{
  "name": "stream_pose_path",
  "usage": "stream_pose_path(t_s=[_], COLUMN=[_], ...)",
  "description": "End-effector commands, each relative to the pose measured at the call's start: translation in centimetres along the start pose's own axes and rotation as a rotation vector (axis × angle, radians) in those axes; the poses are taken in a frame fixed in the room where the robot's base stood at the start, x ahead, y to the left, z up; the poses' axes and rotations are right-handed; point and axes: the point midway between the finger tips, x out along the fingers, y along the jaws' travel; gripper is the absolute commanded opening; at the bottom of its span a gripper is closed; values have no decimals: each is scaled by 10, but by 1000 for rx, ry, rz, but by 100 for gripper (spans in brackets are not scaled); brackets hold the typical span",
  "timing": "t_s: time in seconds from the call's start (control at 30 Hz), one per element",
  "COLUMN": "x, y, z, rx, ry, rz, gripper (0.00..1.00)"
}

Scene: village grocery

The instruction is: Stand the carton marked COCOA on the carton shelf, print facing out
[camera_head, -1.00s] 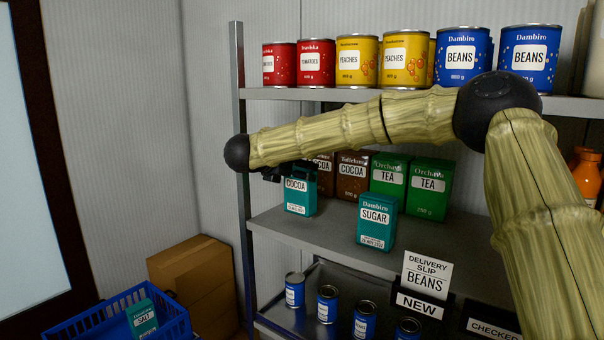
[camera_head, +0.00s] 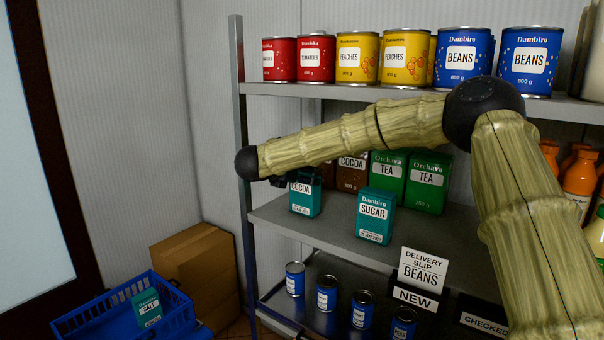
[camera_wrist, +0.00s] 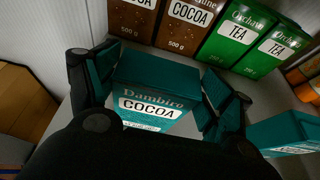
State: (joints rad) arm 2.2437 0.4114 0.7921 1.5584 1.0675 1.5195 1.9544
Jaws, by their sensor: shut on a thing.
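The teal carton marked COCOA (camera_head: 305,196) is upright at the left end of the carton shelf (camera_head: 325,238), its print facing out. My gripper (camera_head: 283,178) is shut on its upper part from the front. In the wrist view my gripper's fingers (camera_wrist: 160,98) are on either side of the teal COCOA carton (camera_wrist: 150,108), whose label is readable above the dark wrist. Whether its base touches the shelf, I cannot tell. The teal SUGAR carton (camera_head: 375,217) stands to its right with a gap between them.
Brown COCOA cartons (camera_head: 352,172) and green TEA cartons (camera_head: 427,185) stand behind. Tins line the shelf above. Blue tins (camera_head: 327,293) stand on the tray below, near the delivery slip (camera_head: 425,270). A blue basket (camera_head: 90,325) holding a SALT carton (camera_head: 147,307) is at lower left.

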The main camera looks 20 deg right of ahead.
Motion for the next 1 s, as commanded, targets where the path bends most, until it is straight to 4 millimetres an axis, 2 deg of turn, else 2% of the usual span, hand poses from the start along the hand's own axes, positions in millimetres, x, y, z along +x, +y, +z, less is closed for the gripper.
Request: stream_pose_path(t_s=[0.1, 0.13, 0.2, 0.73, 0.87, 1.0], x=[1, 1, 1, -2, -19, -45], y=[0, 0, 0, 0, 1, 1], z=[-2, -2, -1, -1, -3, -4], rx=[1, 0, 0, 0, 1, -1], ry=[-1, 0, 0, 0, 0, -1], rz=[0, 0, 0, 1, 3, 3], gripper=[32, 85, 98, 100, 100, 100])
